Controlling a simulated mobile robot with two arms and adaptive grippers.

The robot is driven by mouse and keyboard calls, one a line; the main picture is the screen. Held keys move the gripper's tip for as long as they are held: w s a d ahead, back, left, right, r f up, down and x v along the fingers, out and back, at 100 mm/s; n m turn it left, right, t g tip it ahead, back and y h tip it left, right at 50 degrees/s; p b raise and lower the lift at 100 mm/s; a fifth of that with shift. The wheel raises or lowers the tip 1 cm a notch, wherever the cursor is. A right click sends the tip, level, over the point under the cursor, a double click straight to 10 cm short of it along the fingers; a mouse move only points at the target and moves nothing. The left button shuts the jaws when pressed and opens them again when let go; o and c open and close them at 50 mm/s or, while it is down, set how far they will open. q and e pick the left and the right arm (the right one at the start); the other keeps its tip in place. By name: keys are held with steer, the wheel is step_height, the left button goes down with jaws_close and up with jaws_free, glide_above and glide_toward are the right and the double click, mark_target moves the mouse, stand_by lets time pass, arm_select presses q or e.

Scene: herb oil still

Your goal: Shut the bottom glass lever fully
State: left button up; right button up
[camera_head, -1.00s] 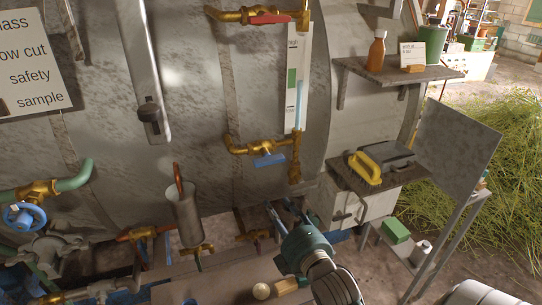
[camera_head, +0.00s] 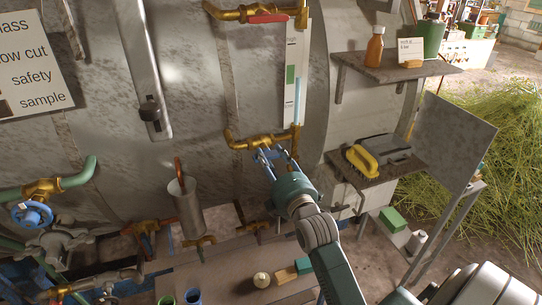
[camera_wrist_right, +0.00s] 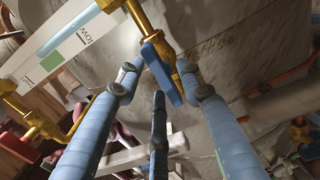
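The bottom glass lever is a blue handle on the brass valve (camera_head: 250,143) below the sight glass (camera_head: 297,95). In the head view my right gripper (camera_head: 272,153) reaches up to it and partly hides it. In the right wrist view the blue lever (camera_wrist_right: 160,72) lies slanted across the brass pipe, between and just beyond the fingertips. My right gripper (camera_wrist_right: 160,80) is open, with its fingers spread to both sides of the lever and one below. I cannot tell whether any finger touches it. My left gripper is not in view.
A red lever (camera_head: 268,18) sits on the upper brass valve. The still's wall (camera_head: 190,80) is close behind the valve.

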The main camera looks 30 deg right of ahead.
jaws_close()
stand_by(0.4)
steer(key=shift+r+m+p, duration=0.1)
steer(key=shift+m+p, duration=0.65)
steer(key=shift+m, duration=0.25)
steer(key=m+p, duration=0.2)
steer(key=m, duration=0.2)
steer(key=shift+d+m, duration=0.15)
steer(key=shift+m, duration=0.15)
steer(key=m+p, duration=0.3)
steer(key=m, duration=0.3)
steer(key=shift+d, duration=0.1)
steer(key=m, duration=0.2)
steer(key=m+p, duration=0.1)
steer(key=m, duration=0.2)
steer(key=shift+f+m+p, duration=0.3)
steer(key=shift+m+p, duration=0.05)
steer(key=shift+m, duration=0.05)
